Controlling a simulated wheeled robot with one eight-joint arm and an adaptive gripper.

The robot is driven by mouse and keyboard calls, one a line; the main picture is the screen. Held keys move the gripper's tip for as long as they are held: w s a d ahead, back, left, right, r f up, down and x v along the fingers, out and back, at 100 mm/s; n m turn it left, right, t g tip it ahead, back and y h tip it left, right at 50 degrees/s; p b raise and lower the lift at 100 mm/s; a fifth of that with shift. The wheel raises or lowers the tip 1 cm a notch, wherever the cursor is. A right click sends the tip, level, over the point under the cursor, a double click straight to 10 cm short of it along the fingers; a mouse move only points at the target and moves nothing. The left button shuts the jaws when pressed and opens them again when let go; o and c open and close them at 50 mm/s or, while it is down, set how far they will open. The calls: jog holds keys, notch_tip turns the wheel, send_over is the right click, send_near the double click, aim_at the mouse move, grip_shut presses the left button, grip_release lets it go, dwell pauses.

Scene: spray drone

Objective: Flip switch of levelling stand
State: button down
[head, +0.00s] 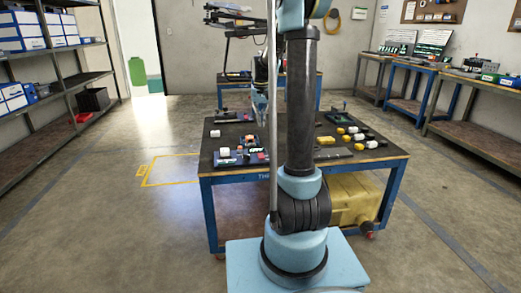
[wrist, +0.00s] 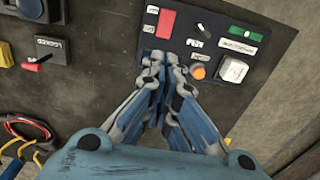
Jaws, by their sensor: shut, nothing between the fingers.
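My gripper (wrist: 165,62) is shut and empty in the wrist view. Its fingertips are over the lower left part of a dark control panel (wrist: 211,48), just below a red rectangular part (wrist: 165,22). I cannot tell whether they touch the panel. The panel also carries a small black lever (wrist: 203,29), an orange round button (wrist: 198,73) and a white square part (wrist: 233,70). In the head view my gripper (head: 261,112) hangs over the worktable, partly behind my arm. Which part is the levelling stand's switch is not clear; the labels are too small to read.
Red and yellow cables (wrist: 25,130) are at lower left. The worktable (head: 362,157) holds several small parts. A shelf (head: 60,82) stands left.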

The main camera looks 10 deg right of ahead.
jog(key=shift+f, duration=0.15)
send_near(261, 156)
jog(key=w+f, duration=0.1)
jog(key=f, duration=0.1)
jog(key=w+f, duration=0.1)
jog(key=f, duration=0.1)
jog(key=w+f, duration=0.1)
jog(key=f, duration=0.2)
jog(key=shift+w+d, duration=0.2)
jog(key=shift+w, duration=0.1)
jog(key=shift+w+f, duration=0.1)
jog(key=shift+f, duration=0.2)
jog(key=shift+r, duration=0.25)
jog(key=shift+r, duration=0.6)
